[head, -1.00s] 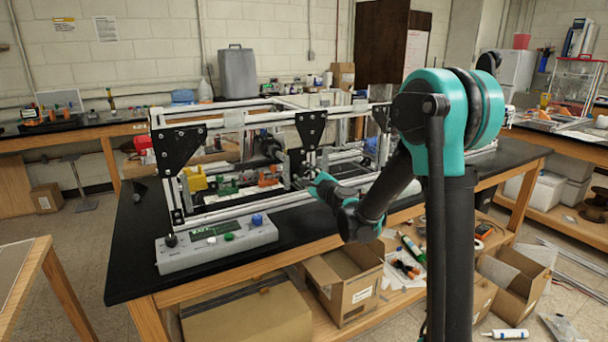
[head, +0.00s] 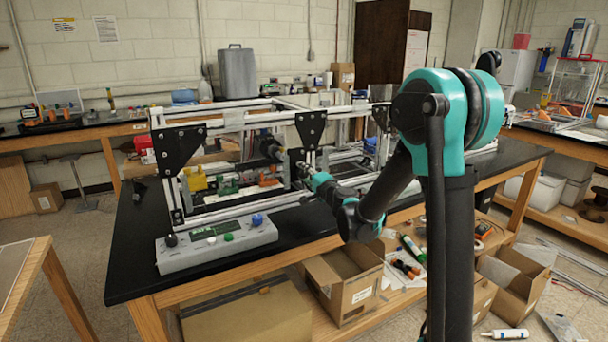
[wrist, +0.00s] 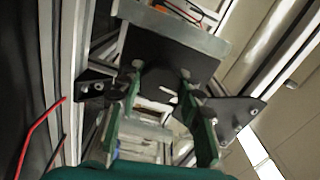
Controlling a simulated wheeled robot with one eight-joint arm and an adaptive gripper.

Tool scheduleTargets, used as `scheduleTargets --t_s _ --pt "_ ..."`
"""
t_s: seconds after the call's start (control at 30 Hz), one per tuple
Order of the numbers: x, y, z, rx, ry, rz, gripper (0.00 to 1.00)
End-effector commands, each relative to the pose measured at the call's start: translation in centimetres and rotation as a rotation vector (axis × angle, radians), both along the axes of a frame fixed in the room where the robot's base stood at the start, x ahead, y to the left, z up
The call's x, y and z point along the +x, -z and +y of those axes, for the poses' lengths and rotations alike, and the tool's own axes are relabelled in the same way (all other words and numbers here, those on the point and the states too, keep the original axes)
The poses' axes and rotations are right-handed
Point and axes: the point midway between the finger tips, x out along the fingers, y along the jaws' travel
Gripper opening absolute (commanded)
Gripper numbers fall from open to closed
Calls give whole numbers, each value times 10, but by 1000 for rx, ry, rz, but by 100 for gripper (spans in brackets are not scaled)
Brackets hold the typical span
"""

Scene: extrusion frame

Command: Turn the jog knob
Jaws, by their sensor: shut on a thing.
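The jog knob (wrist: 160,80) appears as a dark round shape against a black plate in the wrist view, partly in shadow. My gripper (wrist: 161,77) has its two green-sided fingers on either side of it, shut on it with the fingertips close to the plate. In the head view my gripper (head: 305,170) reaches into the front of the aluminium extrusion frame (head: 235,118), near its middle upright. The knob is too small and covered to make out in the head view.
Black bracket plates (head: 310,128) and rails surround my gripper. Open cardboard boxes (head: 345,285) stand on the shelf below.

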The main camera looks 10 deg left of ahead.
Motion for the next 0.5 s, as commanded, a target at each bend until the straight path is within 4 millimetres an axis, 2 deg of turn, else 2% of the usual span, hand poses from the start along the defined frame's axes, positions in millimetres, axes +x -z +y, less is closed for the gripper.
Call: scheduleTargets --t_s 0.5 --pt "-1 1 0 -92 -2 -62 7"
